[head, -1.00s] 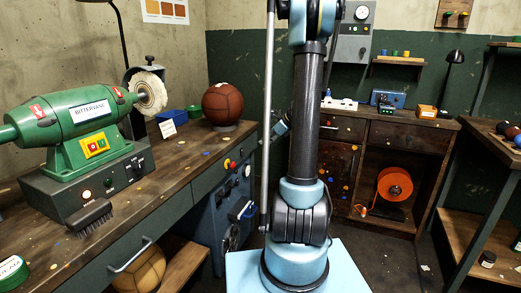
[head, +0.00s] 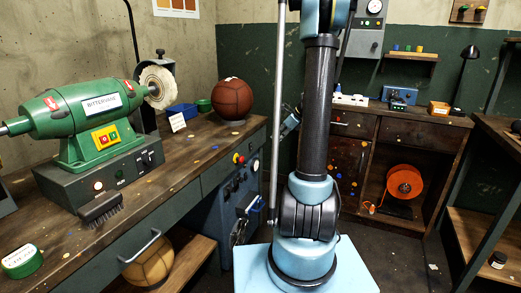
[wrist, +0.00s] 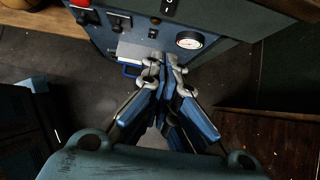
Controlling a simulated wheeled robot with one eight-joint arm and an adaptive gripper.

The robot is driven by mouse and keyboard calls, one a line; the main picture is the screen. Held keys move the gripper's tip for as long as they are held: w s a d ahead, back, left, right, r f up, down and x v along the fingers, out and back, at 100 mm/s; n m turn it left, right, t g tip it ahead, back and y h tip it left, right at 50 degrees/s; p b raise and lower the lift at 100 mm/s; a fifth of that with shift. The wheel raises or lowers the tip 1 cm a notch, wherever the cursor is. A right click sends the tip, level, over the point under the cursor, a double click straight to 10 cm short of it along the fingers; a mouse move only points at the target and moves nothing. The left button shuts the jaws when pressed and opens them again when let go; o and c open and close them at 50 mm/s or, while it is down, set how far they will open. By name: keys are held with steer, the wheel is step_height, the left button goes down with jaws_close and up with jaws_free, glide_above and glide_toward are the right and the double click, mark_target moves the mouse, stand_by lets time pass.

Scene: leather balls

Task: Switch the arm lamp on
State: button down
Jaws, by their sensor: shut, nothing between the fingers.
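A thin black lamp arm (head: 131,45) rises behind the green polishing machine on the left bench; its upper end is out of view. I cannot tell which is the arm lamp, and no light shows from either. My gripper (wrist: 160,62) is shut and empty in the wrist view, in front of a blue-grey panel (wrist: 215,30) with a gauge and switches.
The polishing machine (head: 85,120) and a brush (head: 101,209) stand on the left bench (head: 185,170). A brown leather ball (head: 231,98) sits at its far end. A blue control cabinet (head: 228,205) stands below. An orange reel (head: 404,186) is on a shelf of the far bench.

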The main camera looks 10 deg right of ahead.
mark_target(251, 147)
steer(key=w+a+r+x, duration=0.1)
steer(key=a+x, duration=0.1)
steer(key=x, duration=1.1)
steer(key=shift+r, duration=0.45)
steer(key=shift+w, duration=0.1)
